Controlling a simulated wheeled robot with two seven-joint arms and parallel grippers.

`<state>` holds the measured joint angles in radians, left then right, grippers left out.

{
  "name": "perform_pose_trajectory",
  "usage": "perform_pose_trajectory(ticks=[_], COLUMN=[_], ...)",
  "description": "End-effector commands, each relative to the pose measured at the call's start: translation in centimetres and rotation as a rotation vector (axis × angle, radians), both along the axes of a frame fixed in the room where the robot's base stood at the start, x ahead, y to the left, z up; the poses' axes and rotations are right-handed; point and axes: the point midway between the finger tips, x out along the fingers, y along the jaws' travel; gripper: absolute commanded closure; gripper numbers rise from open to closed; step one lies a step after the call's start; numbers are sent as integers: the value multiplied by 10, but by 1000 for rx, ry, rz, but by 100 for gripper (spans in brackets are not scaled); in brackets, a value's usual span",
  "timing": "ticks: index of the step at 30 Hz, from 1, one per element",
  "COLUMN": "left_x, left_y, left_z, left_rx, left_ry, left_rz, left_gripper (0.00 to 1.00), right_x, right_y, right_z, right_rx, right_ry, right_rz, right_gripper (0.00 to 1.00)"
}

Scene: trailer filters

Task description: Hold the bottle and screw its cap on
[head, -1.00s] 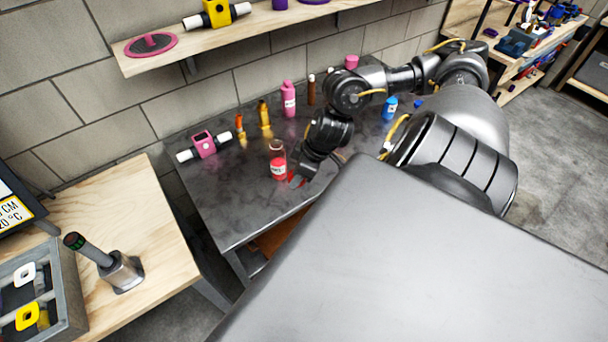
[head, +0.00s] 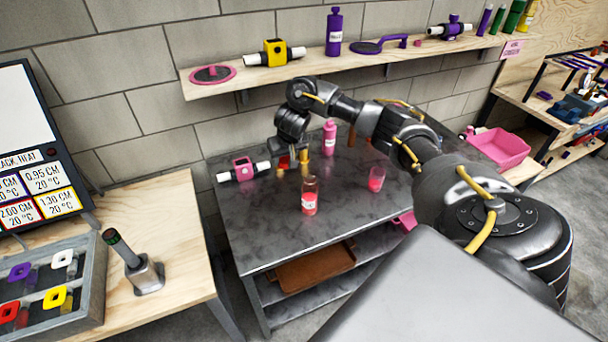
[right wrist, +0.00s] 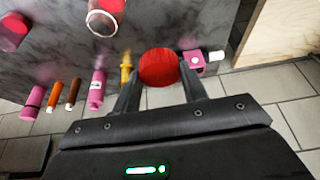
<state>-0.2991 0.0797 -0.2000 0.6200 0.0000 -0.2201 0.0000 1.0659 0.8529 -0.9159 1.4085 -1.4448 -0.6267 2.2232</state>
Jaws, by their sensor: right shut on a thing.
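The bottle (head: 309,196) is brownish clear glass with a red-and-white label and stands upright on the dark grey table. No cap shows on it. In the right wrist view its open, pale-rimmed mouth (right wrist: 103,22) is seen from above. My right gripper (head: 293,162) is behind and a little left of the bottle in the head view, apart from it and above the table. It is shut on a round red cap (right wrist: 158,67), held between the fingertips in the right wrist view. The cap is small and mostly hidden in the head view. My left gripper is not in view.
A glass with pink-red contents (head: 376,180) stands right of the bottle. A wall shelf (head: 350,68) runs above. The table's front is clear.

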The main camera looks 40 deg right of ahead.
Motion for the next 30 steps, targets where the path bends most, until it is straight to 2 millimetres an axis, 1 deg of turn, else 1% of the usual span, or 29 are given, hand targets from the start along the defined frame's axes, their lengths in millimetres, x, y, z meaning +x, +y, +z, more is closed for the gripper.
perform_pose_trajectory(ticks=[1,2,3,5,6,8,10,14,15,17,18,20,21,23,24,26,27,29,30], left_x=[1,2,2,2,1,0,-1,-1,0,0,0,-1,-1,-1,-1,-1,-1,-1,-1], left_y=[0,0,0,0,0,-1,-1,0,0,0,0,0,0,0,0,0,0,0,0], left_z=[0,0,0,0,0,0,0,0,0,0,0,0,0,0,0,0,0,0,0], left_rx=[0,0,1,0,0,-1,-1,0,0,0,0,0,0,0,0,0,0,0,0], left_ry=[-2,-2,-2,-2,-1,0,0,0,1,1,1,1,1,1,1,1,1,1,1], left_rz=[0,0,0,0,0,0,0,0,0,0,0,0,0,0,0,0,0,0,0], left_gripper=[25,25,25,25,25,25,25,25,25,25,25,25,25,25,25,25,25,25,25], right_x=[13,20,29,39,43,47,50,49,45,38,33,23,16,5,-2,-14,-22,-37,-48], right_y=[6,11,20,36,47,65,89,137,156,183,201,229,247,273,289,313,328,348,360], right_z=[3,4,6,8,10,13,19,30,35,42,48,56,62,71,77,85,90,96,99], right_rx=[0,0,-1,-3,-3,-4,-4,-5,-4,-4,-4,-3,-3,-1,0,1,1,1,3], right_ry=[-2,-3,-4,-4,-4,-6,-7,-8,-8,-7,-6,-5,-5,-4,-4,-3,-2,-1,-1], right_rz=[-41,-70,-105,-144,-162,-174,-173,-126,-97,-38,9,90,151,247,314,415,483,589,661], right_gripper=[78,78,78,78,78,78,78,78,78,78,78,78,78,78,78,78,78,78,78])
